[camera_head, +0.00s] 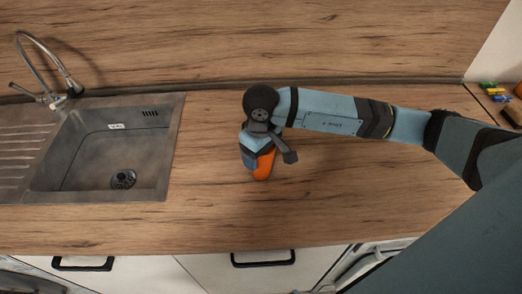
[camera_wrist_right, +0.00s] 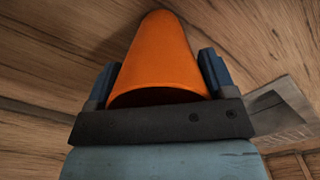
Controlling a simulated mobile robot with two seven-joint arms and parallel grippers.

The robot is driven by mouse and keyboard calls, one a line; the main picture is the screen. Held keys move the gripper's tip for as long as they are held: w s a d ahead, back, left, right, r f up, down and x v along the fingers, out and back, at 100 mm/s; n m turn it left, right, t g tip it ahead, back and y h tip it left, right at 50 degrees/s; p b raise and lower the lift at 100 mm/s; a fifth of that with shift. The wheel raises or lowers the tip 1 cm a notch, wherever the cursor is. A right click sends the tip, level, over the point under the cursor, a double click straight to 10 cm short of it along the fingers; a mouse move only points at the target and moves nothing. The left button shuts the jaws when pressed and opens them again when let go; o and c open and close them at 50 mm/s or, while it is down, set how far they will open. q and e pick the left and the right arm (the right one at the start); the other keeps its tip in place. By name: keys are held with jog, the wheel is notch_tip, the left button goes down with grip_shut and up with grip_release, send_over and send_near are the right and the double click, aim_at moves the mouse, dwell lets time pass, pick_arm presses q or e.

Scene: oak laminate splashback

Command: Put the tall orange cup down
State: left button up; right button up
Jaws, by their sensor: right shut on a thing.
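The tall orange cup (camera_head: 264,166) is at my right gripper (camera_head: 262,153), over the wooden counter to the right of the sink. The gripper and wrist hide much of the cup in the head view. In the right wrist view the cup (camera_wrist_right: 160,62) sits between the two dark fingers of the right gripper (camera_wrist_right: 158,85), which are shut on it. I cannot tell whether the cup's base touches the counter. My left gripper is not in view.
A steel sink (camera_head: 170,150) with a faucet (camera_head: 50,70) lies to the left. The wooden counter (camera_head: 370,200) is bare around the cup. Small coloured things (camera_head: 490,88) lie at the far right. Drawers with black handles (camera_head: 263,259) are below the front edge.

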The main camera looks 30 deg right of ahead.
jog(key=shift+f+b, duration=0.2)
jog(key=shift+b, duration=0.1)
jog(key=o, duration=0.9)
jog(key=shift+c, duration=0.2)
jog(key=shift+r, duration=0.1)
jog(key=shift+r, duration=0.1)
